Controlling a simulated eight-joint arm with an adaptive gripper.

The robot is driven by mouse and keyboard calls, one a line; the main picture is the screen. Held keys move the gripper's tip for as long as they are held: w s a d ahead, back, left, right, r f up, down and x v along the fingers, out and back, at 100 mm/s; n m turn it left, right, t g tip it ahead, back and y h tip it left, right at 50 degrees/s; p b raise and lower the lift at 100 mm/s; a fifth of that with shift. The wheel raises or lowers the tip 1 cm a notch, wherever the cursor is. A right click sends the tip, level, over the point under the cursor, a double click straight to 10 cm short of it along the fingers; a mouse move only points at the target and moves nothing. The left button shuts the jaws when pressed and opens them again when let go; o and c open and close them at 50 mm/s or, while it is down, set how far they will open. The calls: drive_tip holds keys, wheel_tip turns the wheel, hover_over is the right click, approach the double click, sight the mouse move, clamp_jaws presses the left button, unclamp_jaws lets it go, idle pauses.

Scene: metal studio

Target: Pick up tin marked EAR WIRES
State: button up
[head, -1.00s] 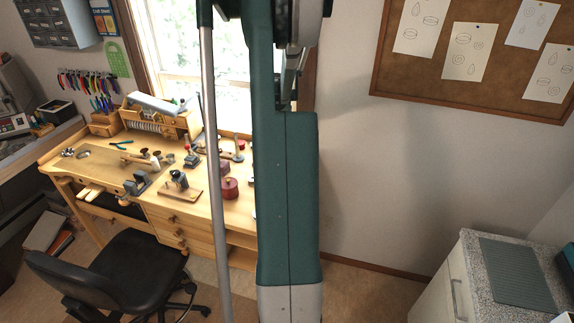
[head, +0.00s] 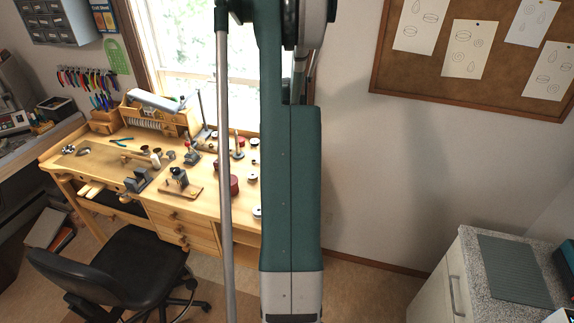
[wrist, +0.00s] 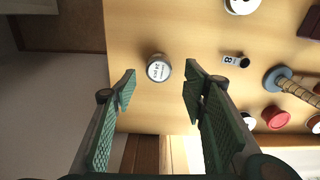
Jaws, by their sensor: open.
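A small round tin (wrist: 158,68) with a pale labelled lid stands upright on the wooden bench top in the wrist view. Its lettering is too small to read for sure. My gripper (wrist: 159,78) is open and empty, with its green padded fingers on either side of the tin in the picture. It looks to be above the tin and not touching it. Another pale-lidded tin (wrist: 242,4) is cut off at the top edge. In the head view my arm hides the gripper; a pale-lidded tin (head: 257,212) shows partly beside the arm.
Right of the tin in the wrist view are a small numbered item (wrist: 236,60), a wood-handled tool (wrist: 295,85), a red container (wrist: 275,117) and another small tin (wrist: 249,121). The bench's near edge (wrist: 106,60) is at left. A black chair (head: 110,260) stands before the bench.

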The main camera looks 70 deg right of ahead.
drive_tip(key=shift+f, duration=0.2)
drive_tip(key=shift+s+f, duration=0.1)
drive_tip(key=shift+f, duration=2.45)
drive_tip(key=c, duration=1)
